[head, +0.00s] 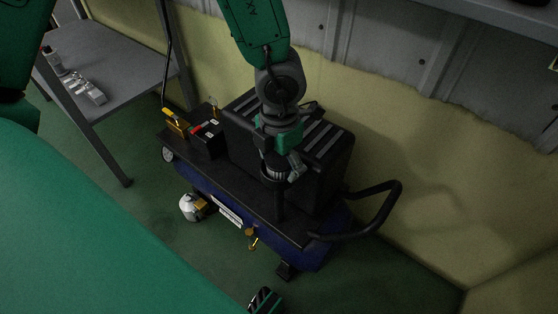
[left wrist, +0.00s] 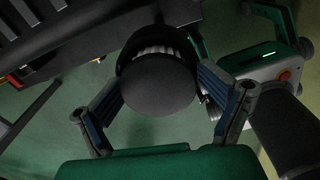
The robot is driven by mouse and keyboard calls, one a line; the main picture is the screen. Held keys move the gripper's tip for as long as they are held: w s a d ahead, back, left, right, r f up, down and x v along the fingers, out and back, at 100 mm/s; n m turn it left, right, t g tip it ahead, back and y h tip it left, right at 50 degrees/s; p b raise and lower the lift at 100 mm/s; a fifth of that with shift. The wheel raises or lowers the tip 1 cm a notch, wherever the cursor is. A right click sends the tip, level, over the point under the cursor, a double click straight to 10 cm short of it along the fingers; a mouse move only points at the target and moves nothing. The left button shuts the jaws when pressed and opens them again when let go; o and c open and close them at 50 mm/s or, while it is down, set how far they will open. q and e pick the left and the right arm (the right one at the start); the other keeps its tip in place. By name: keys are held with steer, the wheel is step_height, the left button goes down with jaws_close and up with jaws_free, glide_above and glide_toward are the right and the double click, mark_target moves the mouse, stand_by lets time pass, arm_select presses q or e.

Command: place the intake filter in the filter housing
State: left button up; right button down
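The intake filter is a round black-capped piece with a white pleated band (head: 275,172). It is just below my left gripper (head: 284,160), over the cart's front edge. In the left wrist view the filter's black cap (left wrist: 158,88) fills the space between the two fingertips of the left gripper (left wrist: 160,85). The fingers flank the cap closely; whether they press on it is unclear. A black upright post (head: 278,205) shows directly under the filter; I cannot tell whether the filter touches it. The filter housing is not clearly made out.
The cart (head: 190,180) carries a large black ribbed box (head: 335,165) and a black battery-like box (head: 207,140). A curved black handle (head: 385,205) sticks out to the right. A grey table (head: 120,75) stands at left.

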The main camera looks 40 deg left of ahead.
mark_target(279, 159)
arm_select(q)
steer(key=shift+w+r, duration=0.1)
steer(key=shift+r, duration=0.1)
stand_by(0.3)
steer(key=shift+r, duration=0.3)
step_height(279, 159, up, 12)
steer(key=p, duration=0.6)
steer(key=s+a+f+m+t+y, duration=0.1)
steer(key=s+a+f+m+y, duration=0.15)
steer(key=a+f+m, duration=0.4)
steer(key=s+a+f+m+y, duration=0.25)
steer(key=f+m, duration=0.55)
steer(key=m, duration=0.4)
steer(key=s+d+f+m+h, duration=0.4)
steer(key=s+f+m, duration=0.5)
steer(key=s+m, duration=0.3)
steer(key=m+h, duration=0.1)
steer(key=m, duration=0.2)
steer(key=shift+d+f+m, duration=0.15)
steer(key=shift+m, duration=0.2)
